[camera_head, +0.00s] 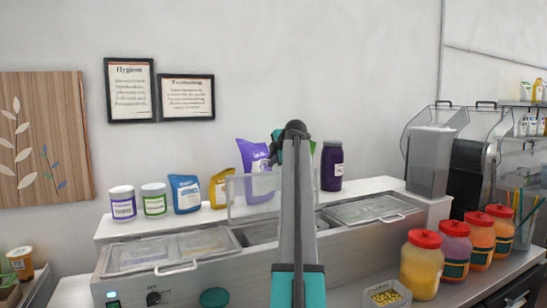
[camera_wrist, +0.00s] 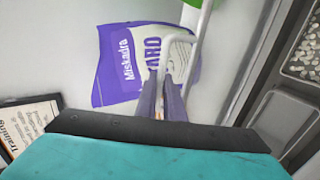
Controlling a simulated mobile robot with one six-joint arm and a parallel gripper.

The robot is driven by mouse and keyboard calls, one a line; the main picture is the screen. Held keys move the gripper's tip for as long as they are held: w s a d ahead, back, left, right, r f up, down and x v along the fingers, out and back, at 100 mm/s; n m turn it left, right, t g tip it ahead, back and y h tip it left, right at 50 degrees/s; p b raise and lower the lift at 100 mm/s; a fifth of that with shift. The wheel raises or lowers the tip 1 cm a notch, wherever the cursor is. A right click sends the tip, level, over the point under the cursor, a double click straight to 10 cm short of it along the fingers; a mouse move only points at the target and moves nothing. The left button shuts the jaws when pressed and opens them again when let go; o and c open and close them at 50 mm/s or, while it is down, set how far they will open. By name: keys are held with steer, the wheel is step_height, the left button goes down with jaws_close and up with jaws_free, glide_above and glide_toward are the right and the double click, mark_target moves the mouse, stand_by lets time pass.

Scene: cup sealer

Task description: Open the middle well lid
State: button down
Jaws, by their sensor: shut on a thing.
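The middle well lid (camera_head: 238,197) is a clear panel in a pale frame. It stands raised, near upright, at the back of the middle well (camera_head: 262,233), whose opening shows below it. In the wrist view the lid's pale looped handle (camera_wrist: 184,40) runs between my gripper's fingers. My gripper (camera_wrist: 161,88) is shut on this handle. In the head view my own arm stands in front of the lid's right part and hides the fingertips.
The left well lid (camera_head: 165,250) and right well lid (camera_head: 372,208) lie closed. A purple bag (camera_head: 252,160), which also shows in the wrist view (camera_wrist: 118,65), stands behind the raised lid. A dark purple jar (camera_head: 332,166) and several red-capped jars (camera_head: 421,265) stand to the right.

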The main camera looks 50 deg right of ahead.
steer(key=shift+w+d, duration=0.15)
steer(key=shift+w, duration=0.1)
stand_by(0.3)
steer(key=c, duration=1.9)
jaws_free()
steer(key=shift+o, duration=0.2)
steer(key=shift+s, duration=0.1)
steer(key=b+v, duration=0.4)
steer(key=v, duration=0.9)
steer(key=shift+s+r, duration=0.2)
steer(key=shift+s, duration=0.1)
